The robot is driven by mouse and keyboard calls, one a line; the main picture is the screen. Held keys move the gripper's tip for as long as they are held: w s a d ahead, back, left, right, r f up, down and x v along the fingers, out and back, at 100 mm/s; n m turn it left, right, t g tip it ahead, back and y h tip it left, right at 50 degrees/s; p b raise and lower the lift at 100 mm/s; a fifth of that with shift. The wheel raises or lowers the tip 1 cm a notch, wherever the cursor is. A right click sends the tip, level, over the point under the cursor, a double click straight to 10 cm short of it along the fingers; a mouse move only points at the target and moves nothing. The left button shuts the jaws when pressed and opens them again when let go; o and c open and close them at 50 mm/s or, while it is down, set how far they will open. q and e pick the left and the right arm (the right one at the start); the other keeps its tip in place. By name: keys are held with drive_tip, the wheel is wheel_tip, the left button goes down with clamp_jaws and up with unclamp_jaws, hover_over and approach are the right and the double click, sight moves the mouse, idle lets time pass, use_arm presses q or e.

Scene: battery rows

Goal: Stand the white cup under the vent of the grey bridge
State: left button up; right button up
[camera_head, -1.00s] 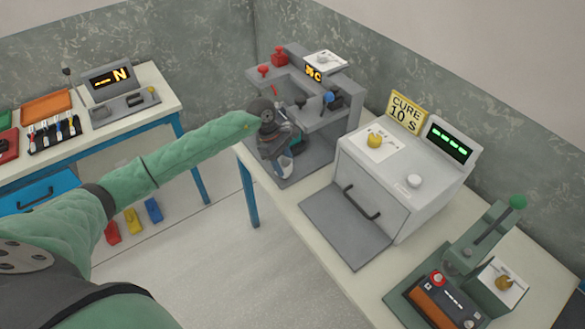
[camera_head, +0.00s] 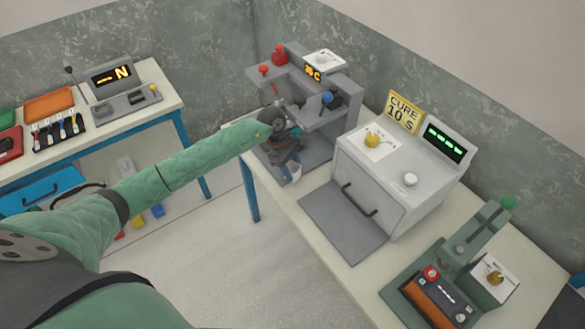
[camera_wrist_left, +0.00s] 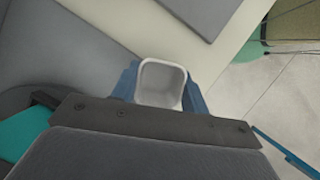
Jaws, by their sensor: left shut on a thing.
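The white cup (camera_wrist_left: 162,84) is held between the blue fingers of my left gripper (camera_wrist_left: 160,92), its open mouth facing the wrist camera. In the head view the cup (camera_head: 294,172) shows small below my left gripper (camera_head: 290,163). The grey bridge (camera_head: 340,88) stands at the back corner of the table, with red knobs and an orange display on it. The gripper and cup are in front of the bridge, over the front of its grey base (camera_head: 318,150). I cannot make out the vent. My right gripper is not in view.
A white oven-like box (camera_head: 385,185) with its grey door (camera_head: 345,222) folded down is right of the bridge. A green press (camera_head: 440,290) stands nearer on the same table (camera_head: 345,285). Another table (camera_head: 150,75) with trays is at the left.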

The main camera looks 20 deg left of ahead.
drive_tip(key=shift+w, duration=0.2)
use_arm(q)
drive_tip(key=o, duration=1)
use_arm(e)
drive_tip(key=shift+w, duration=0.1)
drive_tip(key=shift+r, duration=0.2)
use_arm(q)
drive_tip(key=shift+r, duration=0.15)
drive_tip(key=shift+w+a+r, duration=0.1)
drive_tip(key=shift+a+r, duration=0.1)
drive_tip(key=shift+r, duration=0.05)
drive_tip(key=b+v, duration=0.2)
drive_tip(key=v, duration=0.3)
drive_tip(key=shift+b, duration=0.35)
drive_tip(key=shift+b+v, duration=1.05)
drive_tip(key=shift+v, duration=2.05)
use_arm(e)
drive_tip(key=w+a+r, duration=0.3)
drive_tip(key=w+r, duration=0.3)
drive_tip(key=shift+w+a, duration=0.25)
